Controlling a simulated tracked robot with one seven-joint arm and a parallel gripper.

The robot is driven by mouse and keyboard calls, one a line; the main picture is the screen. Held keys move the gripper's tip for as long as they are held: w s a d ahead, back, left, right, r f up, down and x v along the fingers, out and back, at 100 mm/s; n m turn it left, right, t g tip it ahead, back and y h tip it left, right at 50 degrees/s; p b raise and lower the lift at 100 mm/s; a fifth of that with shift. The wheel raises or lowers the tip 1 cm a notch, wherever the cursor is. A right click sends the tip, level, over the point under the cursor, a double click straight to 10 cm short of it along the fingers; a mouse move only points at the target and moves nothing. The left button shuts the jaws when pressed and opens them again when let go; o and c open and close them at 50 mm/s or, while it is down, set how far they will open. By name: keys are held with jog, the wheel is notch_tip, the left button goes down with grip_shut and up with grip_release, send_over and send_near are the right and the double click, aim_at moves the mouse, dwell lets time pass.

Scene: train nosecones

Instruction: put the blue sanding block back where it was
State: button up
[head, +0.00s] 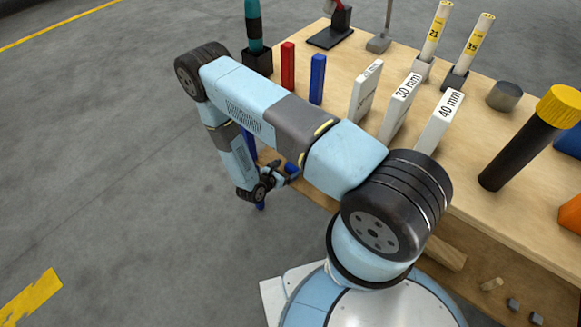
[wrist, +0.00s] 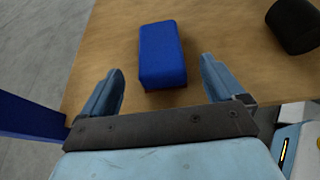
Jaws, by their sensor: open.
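The blue sanding block (wrist: 162,50) lies on a wooden surface in the wrist view, ahead of my gripper. Its near end sits about level with the tips of my gripper (wrist: 161,68). The two fingers are open, one on each side of the block, with a gap on both sides. In the head view my gripper (head: 278,173) is low beside the bench, below its top. A small bit of blue (head: 291,168) shows beside it, probably the block; the rest is hidden by my arm.
The bench top (head: 330,75) holds a red upright piece (head: 287,66), a blue upright piece (head: 317,79) and several white labelled blocks. A blue post (wrist: 30,115) stands left of my gripper in the wrist view. A dark cylinder (wrist: 294,24) is at the upper right.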

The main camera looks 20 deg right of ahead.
jog(key=v, duration=0.6)
jog(key=shift+s+a, duration=0.15)
jog(key=shift+a, duration=0.05)
